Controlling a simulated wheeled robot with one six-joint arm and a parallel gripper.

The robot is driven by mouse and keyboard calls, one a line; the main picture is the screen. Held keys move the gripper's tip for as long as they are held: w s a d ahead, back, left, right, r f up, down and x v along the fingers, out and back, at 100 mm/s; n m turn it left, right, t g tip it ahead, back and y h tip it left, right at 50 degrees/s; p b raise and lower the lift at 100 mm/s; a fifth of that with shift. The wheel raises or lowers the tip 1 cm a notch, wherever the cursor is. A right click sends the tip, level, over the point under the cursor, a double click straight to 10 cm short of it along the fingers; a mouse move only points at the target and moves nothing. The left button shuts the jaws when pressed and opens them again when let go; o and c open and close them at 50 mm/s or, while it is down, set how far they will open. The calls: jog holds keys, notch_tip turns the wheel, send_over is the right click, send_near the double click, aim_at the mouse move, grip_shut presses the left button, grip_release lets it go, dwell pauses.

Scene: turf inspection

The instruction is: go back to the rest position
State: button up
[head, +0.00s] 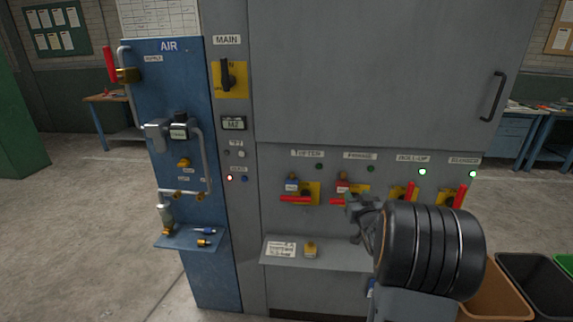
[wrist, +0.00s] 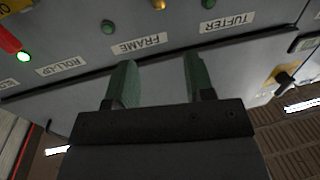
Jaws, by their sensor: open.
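My gripper (head: 360,212) is in front of the switch row of the grey cabinet (head: 390,75), near the FRAME switch. In the wrist view, my gripper's two green fingers (wrist: 160,80) stand apart with nothing between them. That view is upside down and shows the FRAME label (wrist: 139,43) and TUFTER label (wrist: 229,22) beyond the fingertips. The FRAME red handle (head: 338,202) lies level and is partly hidden by my gripper. The TUFTER red handle (head: 295,199) also lies level. The ROLL-UP handle (head: 411,194) and last handle (head: 460,196) stand roughly upright, with lit lamps above.
A grey shelf (head: 340,256) juts out below the switches, holding a label card and a yellow padlock-like item (head: 310,250). The blue AIR panel (head: 185,90) stands at the left. Bins (head: 495,290) stand at the lower right. The left floor is clear.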

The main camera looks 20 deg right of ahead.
jog(key=s+d+f+m+g, duration=0.1)
jog(key=s+f+g, duration=0.3)
jog(key=f+g, duration=0.3)
jog(key=s+a+f+g, duration=0.3)
jog(key=s+a, duration=0.2)
jog(key=s+a+r+n+g+y+p, duration=0.1)
jog(key=s+a+r, duration=0.3)
jog(key=a, duration=0.7)
jog(key=s+a+r+n+g+y+p, duration=0.1)
jog(key=s+a+r+n+g+y, duration=0.1)
jog(key=s+a, duration=0.6)
jog(key=a+r+n+y, duration=0.1)
jog(key=a+r+y, duration=0.1)
jog(key=a, duration=0.2)
jog(key=shift+a+r+n+g, duration=0.15)
jog(key=shift+a+n+g, duration=0.1)
jog(key=shift+n+g, duration=0.05)
